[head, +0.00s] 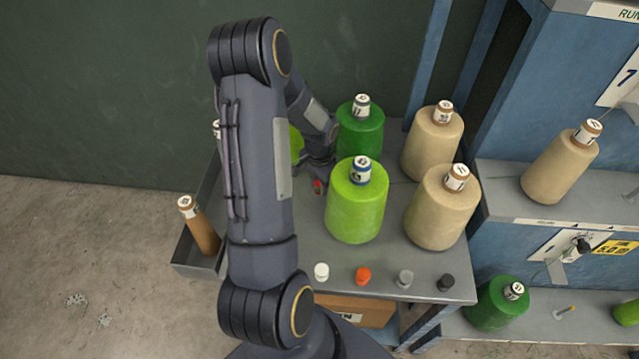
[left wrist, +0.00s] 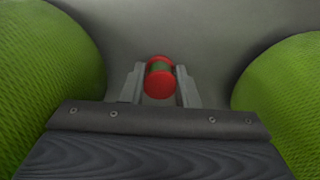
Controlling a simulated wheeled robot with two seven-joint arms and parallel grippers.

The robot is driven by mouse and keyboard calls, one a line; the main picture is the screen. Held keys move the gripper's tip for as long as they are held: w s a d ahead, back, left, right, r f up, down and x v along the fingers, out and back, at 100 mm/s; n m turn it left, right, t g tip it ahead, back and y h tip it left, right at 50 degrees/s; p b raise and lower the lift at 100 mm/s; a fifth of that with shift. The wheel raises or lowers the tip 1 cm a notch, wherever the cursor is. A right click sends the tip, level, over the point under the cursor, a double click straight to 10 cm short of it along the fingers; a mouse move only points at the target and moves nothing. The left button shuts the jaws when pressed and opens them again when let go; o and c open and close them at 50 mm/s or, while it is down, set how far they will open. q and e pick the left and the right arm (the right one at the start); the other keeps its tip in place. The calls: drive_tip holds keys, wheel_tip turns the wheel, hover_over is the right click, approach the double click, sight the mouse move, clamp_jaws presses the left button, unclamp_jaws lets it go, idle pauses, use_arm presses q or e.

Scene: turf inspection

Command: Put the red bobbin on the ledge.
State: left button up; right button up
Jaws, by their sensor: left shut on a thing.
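The red bobbin (left wrist: 159,82) lies between the two fingers of my left gripper (left wrist: 160,88) in the left wrist view. It has red round ends and a greenish band between them. In the head view a small bit of the red bobbin (head: 318,187) shows just below my left gripper (head: 319,179), which is shut on it between the green cones. I cannot tell whether it touches the grey tabletop (head: 305,249). Grey ledge-like surfaces show at the table's front and on the blue rack (head: 500,190); which one is the ledge is unclear. My right gripper is out of view.
A lime cone (head: 356,205), a dark green cone (head: 359,132) and two beige cones (head: 437,215) crowd the table. Small white, orange (head: 363,276), grey and black pieces line its front edge. A brown cone (head: 199,230) leans in a side tray (head: 188,258).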

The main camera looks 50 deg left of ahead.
use_arm(q)
drive_tip(key=o, duration=0.9)
drive_tip(key=shift+f, duration=0.1)
drive_tip(key=shift+o, duration=0.2)
